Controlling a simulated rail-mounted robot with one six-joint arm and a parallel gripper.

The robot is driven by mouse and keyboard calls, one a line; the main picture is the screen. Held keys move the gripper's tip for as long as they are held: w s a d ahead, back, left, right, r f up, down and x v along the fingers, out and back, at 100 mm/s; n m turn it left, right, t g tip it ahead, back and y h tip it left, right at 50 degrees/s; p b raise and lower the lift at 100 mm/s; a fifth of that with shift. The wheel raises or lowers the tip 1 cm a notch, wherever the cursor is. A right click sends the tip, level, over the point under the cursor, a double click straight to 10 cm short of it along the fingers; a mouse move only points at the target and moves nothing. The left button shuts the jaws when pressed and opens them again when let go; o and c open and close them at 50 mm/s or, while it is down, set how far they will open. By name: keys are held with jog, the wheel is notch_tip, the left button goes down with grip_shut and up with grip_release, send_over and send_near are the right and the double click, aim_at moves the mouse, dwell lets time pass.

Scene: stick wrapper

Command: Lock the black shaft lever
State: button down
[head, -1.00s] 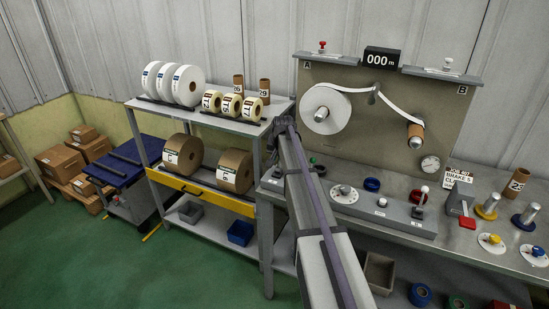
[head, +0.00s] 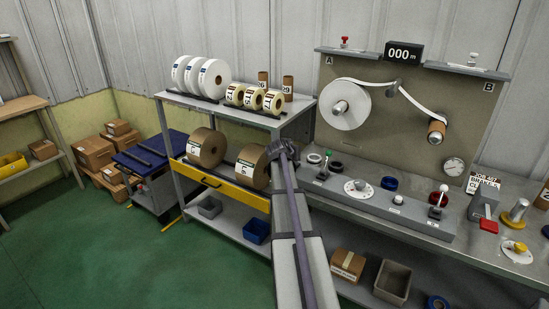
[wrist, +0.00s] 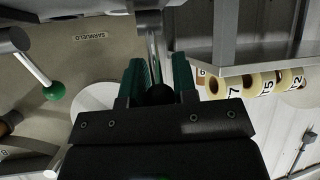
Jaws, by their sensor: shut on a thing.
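My gripper (head: 283,150) is at the right end of the shelf unit, beside the left end of the grey control panel. In the wrist view my gripper's two green fingers (wrist: 160,85) close around a round black knob (wrist: 160,95), which sits on a bright metal rod (wrist: 154,48). I take this to be the black shaft lever. In the head view my gripper and arm hide it. A separate lever with a green knob (wrist: 54,91) stands apart at the left of the wrist view; it also shows in the head view (head: 328,154).
The shelf unit (head: 297,118) holds white, cream and brown rolls close to my gripper. The grey control panel (head: 345,200) carries a dial (head: 358,189) and a white-knobbed lever (head: 443,190). A backboard (head: 405,125) holds a white roll (head: 347,104). Green floor is open at the left.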

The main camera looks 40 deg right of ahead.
dwell(0.3)
jog(key=c, duration=0.9)
grip_release()
jog(key=p+v, duration=0.5)
jog(key=v, duration=0.5)
jog(key=shift+s+a, duration=0.25)
jog(key=shift+a, duration=0.1)
